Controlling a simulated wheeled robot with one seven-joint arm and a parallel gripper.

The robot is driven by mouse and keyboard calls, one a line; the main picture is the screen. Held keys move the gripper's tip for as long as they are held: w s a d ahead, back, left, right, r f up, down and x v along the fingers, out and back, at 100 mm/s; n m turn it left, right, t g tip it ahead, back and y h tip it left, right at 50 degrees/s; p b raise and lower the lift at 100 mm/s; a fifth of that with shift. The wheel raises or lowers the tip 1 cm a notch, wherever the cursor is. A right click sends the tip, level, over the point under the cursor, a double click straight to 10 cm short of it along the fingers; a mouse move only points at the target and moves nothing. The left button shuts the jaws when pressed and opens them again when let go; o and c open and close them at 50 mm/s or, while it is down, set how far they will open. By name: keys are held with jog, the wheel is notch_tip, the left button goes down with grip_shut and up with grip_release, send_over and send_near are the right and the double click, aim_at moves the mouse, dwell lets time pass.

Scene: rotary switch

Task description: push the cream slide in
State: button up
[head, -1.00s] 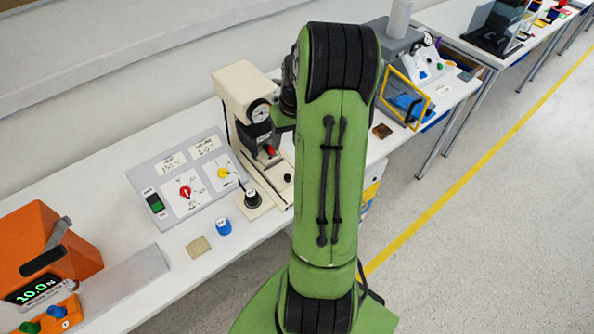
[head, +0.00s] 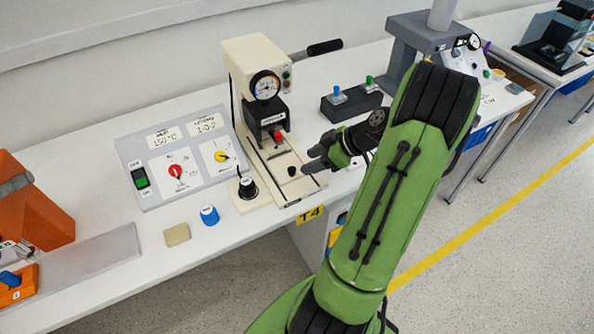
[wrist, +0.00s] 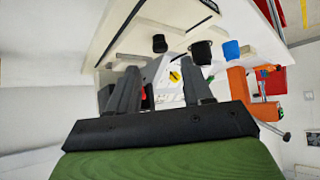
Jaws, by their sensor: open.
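The cream slide (head: 296,182) sticks out of the front of the cream press (head: 250,60), with a small black knob (head: 291,171) near its outer end. A red part (head: 277,138) shows under the black press head. My gripper (head: 312,158) is open just to the right of the slide's outer end; I cannot tell if it touches. In the wrist view its two fingers (wrist: 163,88) are spread with nothing held between them. The black knob also shows in the wrist view (wrist: 159,43), beyond the fingers on the cream slide.
Left of the press stand a black knob on a cream base (head: 247,188), a blue cap (head: 209,215) and a grey control panel (head: 180,160). A dark block with blue and green levers (head: 350,103) lies behind my gripper. The bench's front edge is close to the slide.

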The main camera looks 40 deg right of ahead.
aim_at(292, 169)
jog(key=b+x, duration=0.1)
jog(key=x, duration=0.5)
jog(key=shift+w+a+f, duration=0.15)
jog(key=shift+w, duration=0.05)
grip_shut()
